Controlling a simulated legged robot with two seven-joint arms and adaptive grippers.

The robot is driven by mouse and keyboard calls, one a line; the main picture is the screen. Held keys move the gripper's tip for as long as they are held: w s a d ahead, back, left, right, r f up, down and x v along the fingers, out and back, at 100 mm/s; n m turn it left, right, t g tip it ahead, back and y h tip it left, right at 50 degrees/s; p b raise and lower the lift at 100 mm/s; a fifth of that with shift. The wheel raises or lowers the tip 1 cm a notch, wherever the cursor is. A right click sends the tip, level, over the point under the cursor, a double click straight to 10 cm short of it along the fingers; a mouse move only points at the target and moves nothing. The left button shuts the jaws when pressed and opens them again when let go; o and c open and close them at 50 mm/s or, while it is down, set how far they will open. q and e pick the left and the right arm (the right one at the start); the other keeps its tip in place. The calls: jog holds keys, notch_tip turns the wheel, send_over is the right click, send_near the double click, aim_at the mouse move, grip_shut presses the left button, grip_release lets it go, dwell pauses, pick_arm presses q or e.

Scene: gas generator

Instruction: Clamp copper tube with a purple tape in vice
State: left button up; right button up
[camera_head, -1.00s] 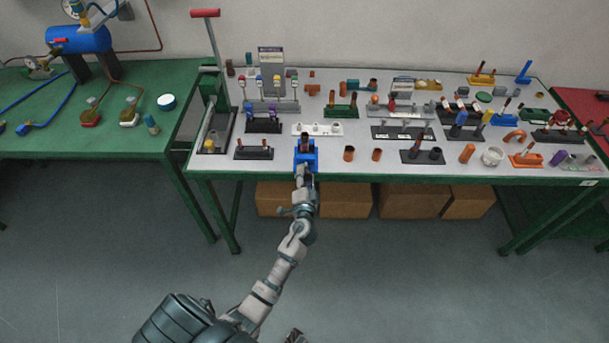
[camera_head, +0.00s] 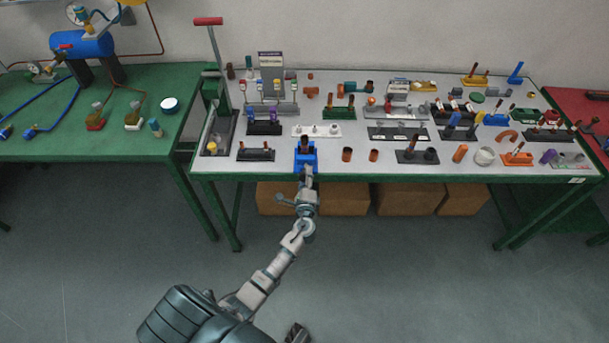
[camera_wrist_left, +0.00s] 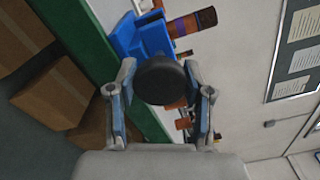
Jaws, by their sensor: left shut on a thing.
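The blue vice (camera_head: 306,156) stands at the front edge of the grey table top. It also shows in the left wrist view (camera_wrist_left: 140,38). The copper tube with purple tape (camera_wrist_left: 190,23) sits at the vice, with a purple band round it and a dark end. In the head view the tube (camera_head: 304,143) rises upright from the vice; whether the jaws press on it I cannot tell. My left gripper (camera_head: 308,171) is at the vice's front, shut on a round black knob (camera_wrist_left: 160,80), one finger on each side.
Several loose copper tubes, one of them here (camera_head: 347,155), and racks of fittings stand on the table right of the vice. A tall red-handled press (camera_head: 216,75) is at the left. Cardboard boxes (camera_head: 408,199) lie below. The floor in front is clear.

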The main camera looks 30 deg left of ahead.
pick_arm(q)
jog(key=m+p, duration=0.1)
jog(key=m, duration=0.1)
jog(key=m+p, duration=0.2)
jog(key=m, duration=0.1)
jog(key=shift+s+d+f+m, duration=0.15)
jog(key=shift+f+m, duration=0.1)
jog(key=shift+m, duration=0.05)
jog(key=m+p, duration=0.2)
jog(key=m, duration=0.2)
jog(key=shift+m+p, duration=0.3)
jog(key=shift+p, duration=0.1)
jog(key=shift+m+p, duration=0.3)
jog(key=shift+m, duration=0.2)
jog(key=m+p, duration=0.3)
jog(key=m, duration=0.1)
jog(key=shift+m, duration=0.4)
pick_arm(e)
jog(key=s+d+f, duration=0.2)
jog(key=s, duration=1.2)
jog(key=shift+d+g, duration=0.3)
jog(key=shift+d, duration=0.1)
pick_arm(q)
jog(key=shift+r, duration=0.2)
jog(key=o, duration=1.2)
jog(key=shift+w, duration=0.2)
